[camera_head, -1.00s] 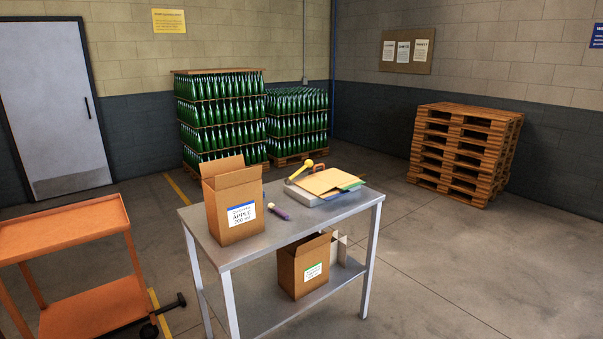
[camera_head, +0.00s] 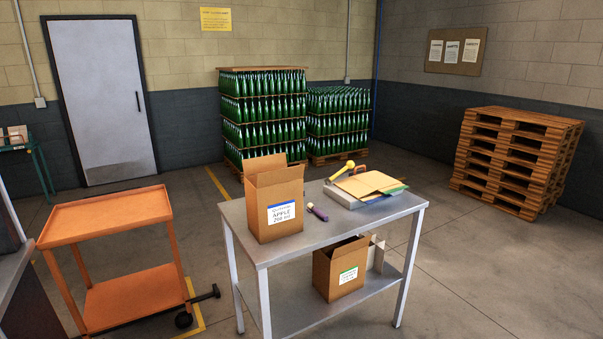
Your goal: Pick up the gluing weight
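I cannot make out a gluing weight for certain in this view. A small orange-brown item (camera_head: 358,170) shows partly behind the folders. Neither of my grippers is in view.
An open carton labelled APPLE (camera_head: 275,204) stands on the table's left; another open carton (camera_head: 339,270) sits on its lower shelf. An orange cart (camera_head: 107,212) stands left. Pallets (camera_head: 517,160) and green bottle stacks (camera_head: 263,117) stand behind. Floor right of the table is clear.

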